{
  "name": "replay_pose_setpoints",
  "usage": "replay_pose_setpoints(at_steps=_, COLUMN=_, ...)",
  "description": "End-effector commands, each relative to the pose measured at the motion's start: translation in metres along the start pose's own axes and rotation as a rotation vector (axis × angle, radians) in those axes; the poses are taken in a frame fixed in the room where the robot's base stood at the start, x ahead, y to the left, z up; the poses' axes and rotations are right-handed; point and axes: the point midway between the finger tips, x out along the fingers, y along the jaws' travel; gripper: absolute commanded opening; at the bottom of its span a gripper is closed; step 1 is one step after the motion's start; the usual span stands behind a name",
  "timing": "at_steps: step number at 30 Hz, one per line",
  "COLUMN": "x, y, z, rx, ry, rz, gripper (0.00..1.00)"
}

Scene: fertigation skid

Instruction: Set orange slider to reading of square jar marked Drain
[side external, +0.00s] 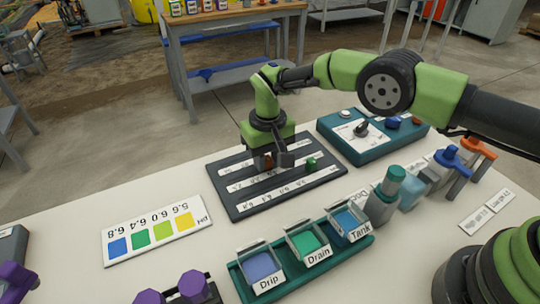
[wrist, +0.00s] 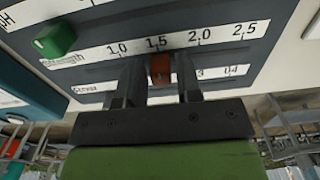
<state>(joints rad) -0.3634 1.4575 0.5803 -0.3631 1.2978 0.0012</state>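The dark slider panel (side external: 240,203) lies on the table with white scale strips. The orange slider (wrist: 160,70) stands between my gripper's (wrist: 160,72) two fingers, below the 1.5 mark of the Strength strip in the wrist view. The fingers look spread, with a small gap at the knob; the side view shows my gripper (side external: 269,160) low over the panel. The fingers hide part of the scales. The square jar marked Drain (side external: 307,241) holds teal-green liquid. A pH card (side external: 155,232) shows blue at 6.8, green at 6.4, lime at 6.0 and yellow at 5.6.
A green slider knob (side external: 311,163) stands close right of my gripper. The jars Drip (side external: 262,268) and Tank (side external: 349,225) flank Drain in a teal rack. A teal control box (side external: 365,140) sits behind right. Bottles and orange and blue valve handles stand at the right.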

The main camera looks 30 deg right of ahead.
Motion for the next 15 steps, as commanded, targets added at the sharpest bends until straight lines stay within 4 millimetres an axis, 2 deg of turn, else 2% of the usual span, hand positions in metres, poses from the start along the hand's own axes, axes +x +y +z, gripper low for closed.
replay_pose_setpoints(at_steps=2, x=0.000, y=0.000, z=0.000, rx=0.000, ry=-0.001, rz=0.000, gripper=0.47)
replay_pose_setpoints(at_steps=10, x=-0.001, y=0.000, z=0.000, rx=0.000, ry=-0.002, rz=0.000, gripper=0.47)
replay_pose_setpoints(at_steps=15, x=-0.018, y=0.000, z=0.000, rx=-0.001, ry=0.001, rz=-0.001, gripper=0.47)
